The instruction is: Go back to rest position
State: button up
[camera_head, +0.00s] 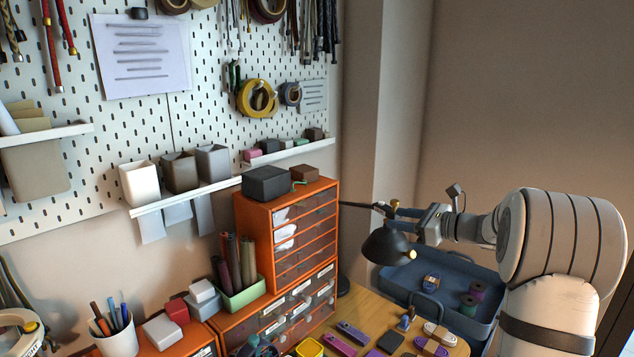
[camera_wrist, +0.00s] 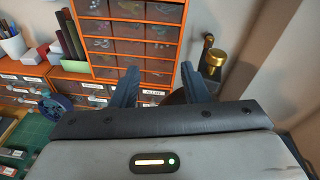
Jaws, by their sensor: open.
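My gripper (camera_wrist: 158,86) is open, its two dark blue fingers spread apart with nothing held between them. In the wrist view it points toward the orange drawer cabinet (camera_wrist: 128,11), whose drawer fronts show beyond the fingers. In the head view my white arm comes in from the right, and its wrist end is beside the black desk lamp (camera_head: 385,247). The fingers are hard to make out there against the lamp's arm. I cannot tell whether they touch the lamp.
The blue tray (camera_head: 395,288) with cord spools lies below my arm. Several small items lie on the wooden table (camera_head: 362,306). The orange cabinet (camera_head: 258,222) stands left of the lamp. A brass lamp joint (camera_wrist: 209,60) is close to the right finger.

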jog(key=s+a+f+n+g+h, duration=0.2)
jog(key=s+a+n+g, duration=0.2)
jog(key=s+a+n, duration=0.45)
jog(key=s+a+f+n+g+h, duration=0.25)
jog(key=s+a+n, duration=0.2)
jog(key=s, duration=0.75)
jog(key=s+d+f+n+h, duration=0.2)
jog(key=s+n, duration=0.3)
jog(key=s, duration=0.3)
jog(key=s+d+f+n+g+h, duration=0.1)
jog(key=s+f+n+h, duration=0.1)
jog(key=s+n+h, duration=0.3)
jog(key=s+n, duration=0.1)
jog(key=s, duration=0.3)
jog(key=shift+d, duration=0.35)
jog(key=shift+s+h, duration=0.1)
jog(key=shift+h, duration=0.15)
jog(key=shift+c, duration=0.5)
jog(key=shift+a, duration=0.1)
